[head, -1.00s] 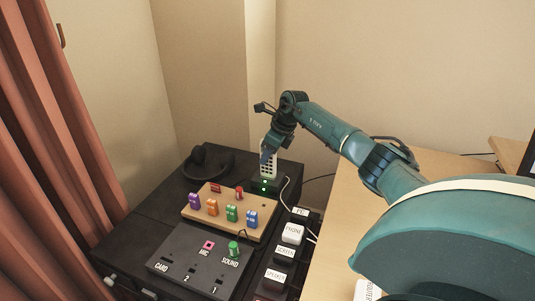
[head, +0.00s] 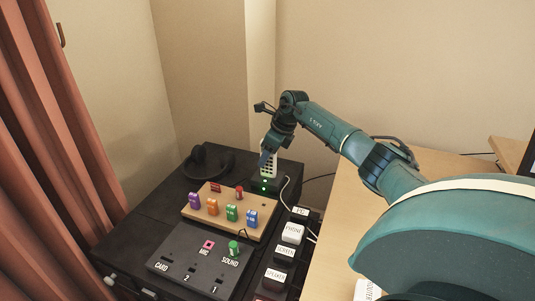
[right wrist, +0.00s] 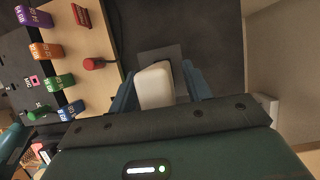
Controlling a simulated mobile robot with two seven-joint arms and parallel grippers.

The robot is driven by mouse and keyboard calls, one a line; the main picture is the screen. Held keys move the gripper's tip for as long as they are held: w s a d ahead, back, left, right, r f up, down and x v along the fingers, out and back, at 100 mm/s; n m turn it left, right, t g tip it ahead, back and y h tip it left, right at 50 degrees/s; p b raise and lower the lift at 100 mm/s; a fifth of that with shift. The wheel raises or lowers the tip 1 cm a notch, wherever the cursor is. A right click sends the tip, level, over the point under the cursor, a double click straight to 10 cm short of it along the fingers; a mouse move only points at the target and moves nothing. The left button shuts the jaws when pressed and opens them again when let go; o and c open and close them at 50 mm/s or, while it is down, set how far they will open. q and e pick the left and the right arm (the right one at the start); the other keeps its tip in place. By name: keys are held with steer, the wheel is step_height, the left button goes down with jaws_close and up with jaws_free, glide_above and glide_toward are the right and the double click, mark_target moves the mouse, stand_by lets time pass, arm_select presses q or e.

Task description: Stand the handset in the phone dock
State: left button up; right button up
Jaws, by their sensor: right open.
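The pale handset (head: 269,166) stands upright in the dark phone dock (head: 270,188), whose green light is lit, at the back right of the black cabinet top. My right gripper (head: 266,153) is at the handset's upper part. In the right wrist view, the handset's pale end (right wrist: 154,87) lies between the two blue fingers of my right gripper (right wrist: 158,82), which is open. Part of the grey dock (right wrist: 160,55) shows beyond it. The handset's lower end is hidden in the dock. My left gripper is out of view.
A wooden board (head: 225,218) with several coloured tagged blocks stands just in front of the dock. A dark labelled panel (head: 195,262) lies nearer. Headphones (head: 207,163) lie behind left. A labelled power strip (head: 281,255) and wooden desk (head: 335,235) are at right.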

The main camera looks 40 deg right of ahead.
arm_select(q)
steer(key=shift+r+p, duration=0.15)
steer(key=shift+p, duration=0.45)
arm_select(e)
steer(key=v, duration=1.3)
steer(key=shift+r, duration=0.15)
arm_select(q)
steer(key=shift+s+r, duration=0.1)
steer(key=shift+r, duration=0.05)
arm_select(e)
steer(key=shift+s, duration=0.1)
